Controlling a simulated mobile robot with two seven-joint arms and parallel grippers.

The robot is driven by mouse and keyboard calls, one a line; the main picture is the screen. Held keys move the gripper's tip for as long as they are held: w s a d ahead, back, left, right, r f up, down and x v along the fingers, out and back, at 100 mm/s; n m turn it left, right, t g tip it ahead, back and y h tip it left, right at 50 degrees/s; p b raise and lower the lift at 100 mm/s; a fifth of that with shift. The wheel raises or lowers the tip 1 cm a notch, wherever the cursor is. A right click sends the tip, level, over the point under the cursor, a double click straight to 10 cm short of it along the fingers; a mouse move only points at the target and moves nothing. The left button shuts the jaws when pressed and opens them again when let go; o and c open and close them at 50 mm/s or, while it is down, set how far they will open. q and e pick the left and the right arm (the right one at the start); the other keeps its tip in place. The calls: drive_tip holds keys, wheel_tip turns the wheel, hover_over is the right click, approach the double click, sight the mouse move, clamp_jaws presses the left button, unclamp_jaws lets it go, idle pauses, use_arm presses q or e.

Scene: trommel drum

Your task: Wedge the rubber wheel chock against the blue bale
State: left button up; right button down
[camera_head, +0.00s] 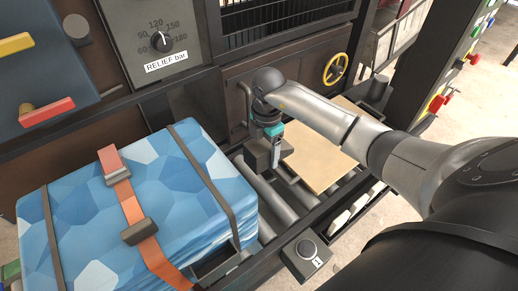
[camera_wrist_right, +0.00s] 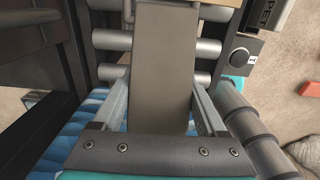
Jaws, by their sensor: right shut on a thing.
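The blue bale (camera_head: 85,225) is a block with a patchy light and dark blue pattern, bound by dark straps and an orange strap with a buckle. It sits at the lower left of the head view, and a bit of it shows at the lower left of the right wrist view (camera_wrist_right: 62,145). My right gripper (camera_head: 277,158) is shut on the dark grey-brown wheel chock (camera_head: 257,154), also seen between the fingers in the wrist view (camera_wrist_right: 162,65). The chock is over the rollers, right of the bale, apart from it in the picture. I cannot tell whether it rests on the rollers. My left gripper is not in view.
Metal rollers (camera_head: 272,208) run beside the bale. A tan board (camera_head: 322,160) lies right of the gripper. A small control box with a round knob (camera_head: 305,254) stands at the front. A machine wall with a pressure dial (camera_head: 162,41) and a yellow handwheel (camera_head: 335,69) stands behind.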

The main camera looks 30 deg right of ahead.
drive_tip(key=shift+a+f+b, duration=0.25)
drive_tip(key=shift+f+b, duration=0.65)
drive_tip(key=shift+f, duration=0.1)
use_arm(q)
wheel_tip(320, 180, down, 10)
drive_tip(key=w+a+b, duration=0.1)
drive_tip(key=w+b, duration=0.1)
drive_tip(key=b, duration=0.6)
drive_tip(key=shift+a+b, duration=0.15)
drive_tip(key=shift+b, duration=0.15)
use_arm(e)
drive_tip(key=a+f, duration=0.1)
drive_tip(key=f, duration=0.2)
drive_tip(key=a+f, duration=0.1)
drive_tip(key=f, duration=0.3)
drive_tip(key=a+f, duration=0.1)
drive_tip(key=f, duration=0.3)
drive_tip(key=shift+s+a, duration=0.1)
drive_tip(key=shift+a, duration=0.05)
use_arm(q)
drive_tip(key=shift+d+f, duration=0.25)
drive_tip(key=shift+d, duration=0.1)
use_arm(e)
drive_tip(key=shift+f, duration=0.35)
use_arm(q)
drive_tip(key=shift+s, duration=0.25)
